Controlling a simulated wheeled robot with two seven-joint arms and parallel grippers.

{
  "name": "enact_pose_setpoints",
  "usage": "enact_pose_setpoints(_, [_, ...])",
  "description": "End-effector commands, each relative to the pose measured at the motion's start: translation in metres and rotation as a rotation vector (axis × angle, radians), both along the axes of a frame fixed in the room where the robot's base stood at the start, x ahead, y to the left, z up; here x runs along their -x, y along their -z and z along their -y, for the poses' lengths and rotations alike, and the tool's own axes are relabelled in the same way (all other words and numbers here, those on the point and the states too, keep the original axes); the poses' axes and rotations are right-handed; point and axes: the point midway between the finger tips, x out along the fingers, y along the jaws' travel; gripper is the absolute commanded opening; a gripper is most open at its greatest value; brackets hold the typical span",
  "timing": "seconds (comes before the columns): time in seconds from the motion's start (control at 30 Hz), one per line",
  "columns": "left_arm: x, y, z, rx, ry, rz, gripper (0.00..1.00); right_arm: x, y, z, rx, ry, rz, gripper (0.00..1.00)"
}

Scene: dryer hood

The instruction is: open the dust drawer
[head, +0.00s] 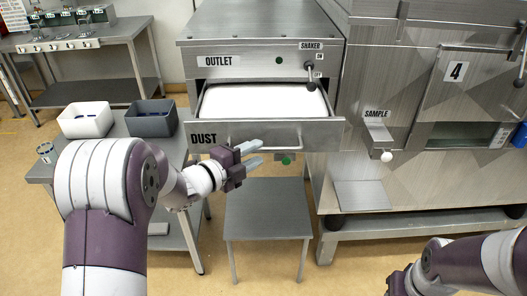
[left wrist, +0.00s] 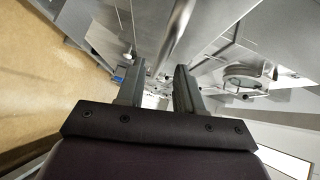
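The dust drawer (head: 325,133), labelled DUST, stands pulled out from the steel cabinet, and its white inside (head: 262,101) shows from above. Its bar handle (head: 298,136) is on the front face. My left gripper (head: 258,154) is in front of the drawer face, at the left part of the handle. In the left wrist view its two fingers (left wrist: 158,88) are apart, and a metal bar (left wrist: 176,35) runs ahead of them; I cannot tell whether it lies between them. My right gripper (head: 397,284) is partly cut off at the lower edge, and its fingers do not show clearly.
A low steel stool or table (head: 268,208) stands below the drawer. A side table at left holds a white bin (head: 85,121) and a grey bin (head: 152,119). A shaker lever (head: 311,75) is above the drawer. A sample spout (head: 378,135) with a white knob sticks out at right.

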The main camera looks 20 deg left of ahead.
Motion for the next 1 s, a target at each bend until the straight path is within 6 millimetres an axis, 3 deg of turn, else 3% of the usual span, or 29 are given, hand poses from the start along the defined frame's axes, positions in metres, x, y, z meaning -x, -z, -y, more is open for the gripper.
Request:
enact_pose_setpoints(0.2, [0.044, -0.006, -0.027, -0.001, -0.006, 0.003, 0.36, 0.000, 0.013, 0.000, 0.000, 0.000, 0.000, 0.43])
enact_pose_setpoints(0.4, [0.068, -0.010, -0.040, 0.001, -0.004, 0.001, 0.36, 0.000, 0.016, 0.000, 0.000, 0.000, 0.000, 0.43])
enact_pose_setpoints(0.93, [0.071, -0.010, -0.041, 0.012, -0.005, -0.010, 0.36, 0.000, 0.016, 0.000, 0.000, 0.000, 0.000, 0.43])
enact_pose_setpoints(1.0, [0.067, 0.002, -0.054, 0.050, -0.083, -0.097, 0.36, 0.000, 0.016, 0.000, 0.000, 0.000, 0.000, 0.43])
